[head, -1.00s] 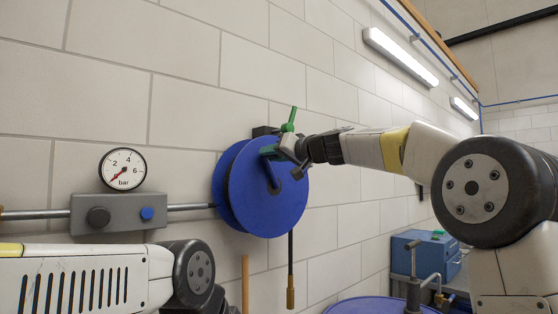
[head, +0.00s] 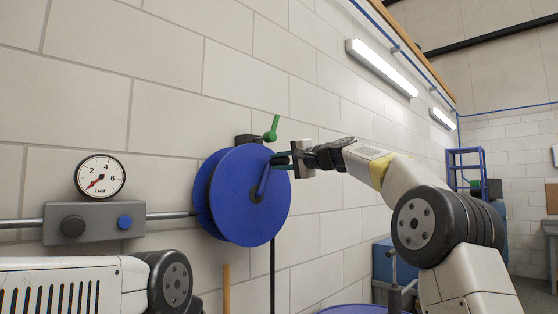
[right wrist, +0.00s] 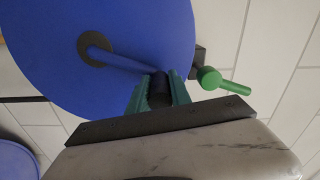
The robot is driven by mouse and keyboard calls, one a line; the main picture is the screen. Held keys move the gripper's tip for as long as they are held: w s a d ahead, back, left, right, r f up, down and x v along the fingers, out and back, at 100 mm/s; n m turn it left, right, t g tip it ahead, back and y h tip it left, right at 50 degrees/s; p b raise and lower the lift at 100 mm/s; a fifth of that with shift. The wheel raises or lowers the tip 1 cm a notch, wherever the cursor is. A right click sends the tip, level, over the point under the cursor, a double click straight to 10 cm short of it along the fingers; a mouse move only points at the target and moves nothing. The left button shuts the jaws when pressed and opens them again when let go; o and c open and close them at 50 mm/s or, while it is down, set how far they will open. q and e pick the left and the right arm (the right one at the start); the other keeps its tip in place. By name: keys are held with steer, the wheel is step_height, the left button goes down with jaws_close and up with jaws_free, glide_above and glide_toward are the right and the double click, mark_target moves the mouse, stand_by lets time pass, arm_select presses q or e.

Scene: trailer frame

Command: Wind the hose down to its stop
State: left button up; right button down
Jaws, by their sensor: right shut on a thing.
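The blue hose reel (head: 235,215) is mounted on the wall, with a blue crank arm (head: 262,181) on its face. The crank points up and slightly right from the hub; it also shows in the right wrist view (right wrist: 122,60). My right gripper (head: 284,160) is shut on the dark crank knob (right wrist: 159,90), which sits between its green fingers in the right wrist view. The dark hose (head: 272,275) hangs straight down from the reel and leaves the picture at the bottom, its end out of view. My left gripper is out of view.
A green lever (head: 272,130) sticks up on a dark block behind the reel's top. A pressure gauge (head: 100,176) and grey valve box (head: 95,222) are left of the reel. A blue drum (head: 350,309) stands below right.

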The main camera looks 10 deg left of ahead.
mark_target(282, 188)
steer(key=w+d+f+m, duration=0.1)
steer(key=m, duration=0.1)
steer(key=w+d+f+m, duration=0.1)
steer(key=m, duration=0.1)
steer(key=w+d+f+m, duration=0.1)
steer(key=w+f+m, duration=0.1)
steer(key=shift+d+f+m, duration=0.1)
steer(key=shift+d+m, duration=0.05)
steer(key=shift+m, duration=0.15)
steer(key=f+m, duration=0.1)
steer(key=w+f+m, duration=0.1)
steer(key=m, duration=0.1)
steer(key=shift+w+d+f, duration=0.1)
steer(key=shift+d+f, duration=0.2)
steer(key=shift+d, duration=0.1)
steer(key=shift+w+d+f+m, duration=0.1)
steer(key=shift+w+f+m, duration=0.05)
steer(key=shift+f+m, duration=0.75)
steer(key=c, duration=1.2)
jaws_free()
steer(key=v, duration=0.7)
steer(key=shift+s+d, duration=0.3)
